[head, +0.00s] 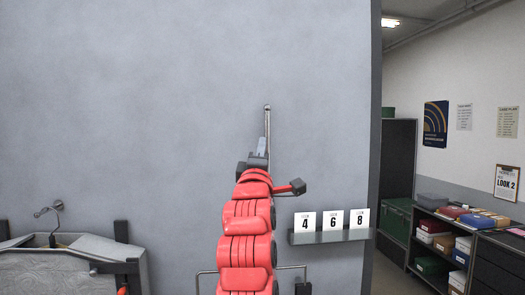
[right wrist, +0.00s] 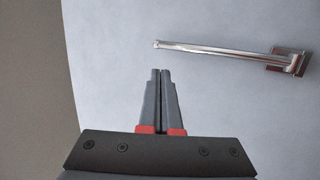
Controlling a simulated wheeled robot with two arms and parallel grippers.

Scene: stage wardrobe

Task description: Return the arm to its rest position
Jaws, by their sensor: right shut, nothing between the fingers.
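My right arm reaches up the middle of the head view, its red links ending in the dark right gripper (head: 262,146). The gripper is near the grey wall. In the right wrist view the right gripper (right wrist: 160,72) has its two grey fingers together, with nothing between them. A chrome rod (right wrist: 220,50) on a square wall mount lies beyond the fingertips, apart from them in that picture. In the head view the chrome rod (head: 267,118) rises just above the gripper. My left gripper is not in view.
A small wall shelf (head: 330,237) holds number cards 4, 6 and 8, right of my arm. A grey wood-grained piece (head: 60,270) with a hook stands lower left. Shelving with boxes (head: 435,226) stands beyond the wall's edge. The upper left wall is bare.

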